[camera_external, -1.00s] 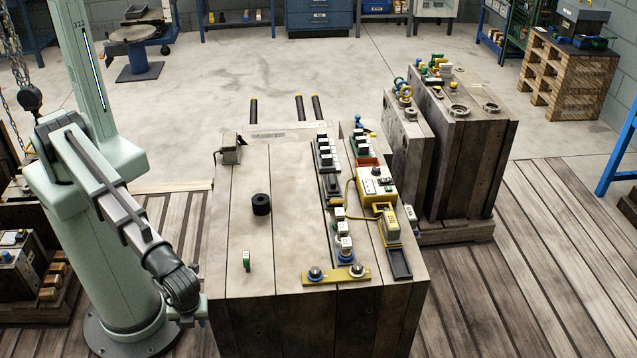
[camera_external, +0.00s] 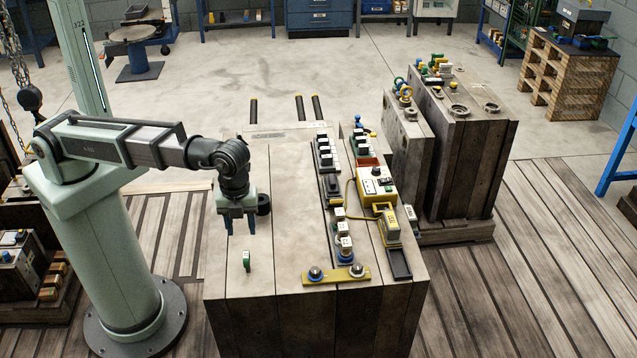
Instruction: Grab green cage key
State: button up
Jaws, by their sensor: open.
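A small green piece (camera_external: 246,261), which looks like the green cage key, stands on the wooden block top (camera_external: 285,255) near its front left. It is small, so its exact shape is hard to tell.
A black cylinder (camera_external: 264,204) stands right beside my gripper. A yellow bar with two knobs (camera_external: 336,275) lies at the front right. A yellow control box (camera_external: 377,187) and several small blocks line the right side. The block's middle is clear.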

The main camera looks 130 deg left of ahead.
aim_at(246, 255)
jog(key=shift+w+d+f, duration=0.1)
jog(key=shift+w+f, duration=0.05)
jog(key=shift+f, duration=6.25)
grip_shut()
